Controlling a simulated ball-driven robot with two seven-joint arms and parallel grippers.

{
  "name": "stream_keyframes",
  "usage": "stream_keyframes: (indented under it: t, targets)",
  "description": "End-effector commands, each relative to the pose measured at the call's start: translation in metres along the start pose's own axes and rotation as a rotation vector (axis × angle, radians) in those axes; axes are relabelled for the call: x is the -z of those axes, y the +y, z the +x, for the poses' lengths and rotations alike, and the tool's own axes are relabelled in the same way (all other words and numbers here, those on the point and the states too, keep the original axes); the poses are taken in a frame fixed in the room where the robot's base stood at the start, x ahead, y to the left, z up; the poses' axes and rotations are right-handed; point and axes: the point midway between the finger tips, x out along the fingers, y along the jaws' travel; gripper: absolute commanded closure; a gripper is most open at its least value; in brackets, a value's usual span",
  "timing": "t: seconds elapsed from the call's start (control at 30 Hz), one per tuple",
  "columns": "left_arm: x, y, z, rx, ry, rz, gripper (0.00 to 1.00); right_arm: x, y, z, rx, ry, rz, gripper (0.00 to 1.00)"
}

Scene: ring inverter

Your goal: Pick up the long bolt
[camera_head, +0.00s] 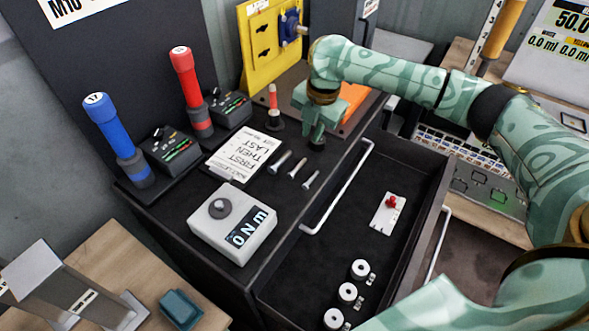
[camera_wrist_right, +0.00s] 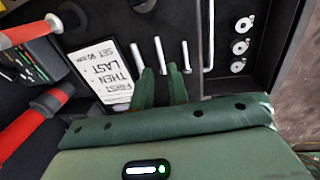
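Three silver bolts lie side by side on the black cabinet top, left of the drawer: a left bolt (camera_head: 279,162), a middle bolt (camera_head: 297,168) and a right bolt (camera_head: 311,181). In the right wrist view they show as the left bolt (camera_wrist_right: 137,57), middle bolt (camera_wrist_right: 159,53) and right bolt (camera_wrist_right: 186,55). Their lengths are close; I cannot tell surely which is longest. My right gripper (camera_head: 316,144) is above the cabinet top, behind the bolts. Its fingers (camera_wrist_right: 160,70) are apart and empty, pointing toward the bolts. My left gripper is out of view.
A white card (camera_head: 241,155) lies left of the bolts, and a grey meter box (camera_head: 233,225) stands in front. The open drawer (camera_head: 345,215) with its white handle rail is to the right, holding several white rings. Red and blue cylinders stand behind left.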

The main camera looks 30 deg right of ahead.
Motion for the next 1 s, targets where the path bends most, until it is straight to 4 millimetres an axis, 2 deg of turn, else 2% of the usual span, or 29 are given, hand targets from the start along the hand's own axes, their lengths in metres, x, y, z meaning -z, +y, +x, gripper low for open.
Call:
stream_keyframes:
  t: [0.03, 0.1, 0.2, 0.4, 0.7, 0.93, 0.97, 1.0]
  targets:
    - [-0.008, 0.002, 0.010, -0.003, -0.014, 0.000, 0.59, 0.000, -0.001, 0.020, 0.006, 0.003, 0.001, 0.84]
    - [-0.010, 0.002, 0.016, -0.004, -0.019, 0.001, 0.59, 0.000, -0.001, 0.035, 0.005, 0.003, 0.002, 0.84]
    - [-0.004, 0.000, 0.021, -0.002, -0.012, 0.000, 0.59, 0.000, 0.000, 0.048, 0.002, 0.001, 0.002, 0.84]
    - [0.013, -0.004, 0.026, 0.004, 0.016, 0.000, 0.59, -0.001, 0.000, 0.059, 0.000, 0.000, 0.003, 0.84]
    - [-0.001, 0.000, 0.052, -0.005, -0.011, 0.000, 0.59, -0.003, 0.001, 0.105, 0.002, 0.002, 0.003, 0.84]
    - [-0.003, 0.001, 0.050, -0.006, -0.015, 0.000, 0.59, -0.003, 0.002, 0.105, -0.001, -0.001, 0.003, 0.84]
    - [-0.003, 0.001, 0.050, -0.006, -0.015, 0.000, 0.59, -0.003, 0.002, 0.105, -0.001, -0.001, 0.003, 0.87]
    - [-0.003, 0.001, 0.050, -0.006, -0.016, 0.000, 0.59, -0.003, 0.002, 0.105, -0.001, -0.001, 0.003, 0.98]
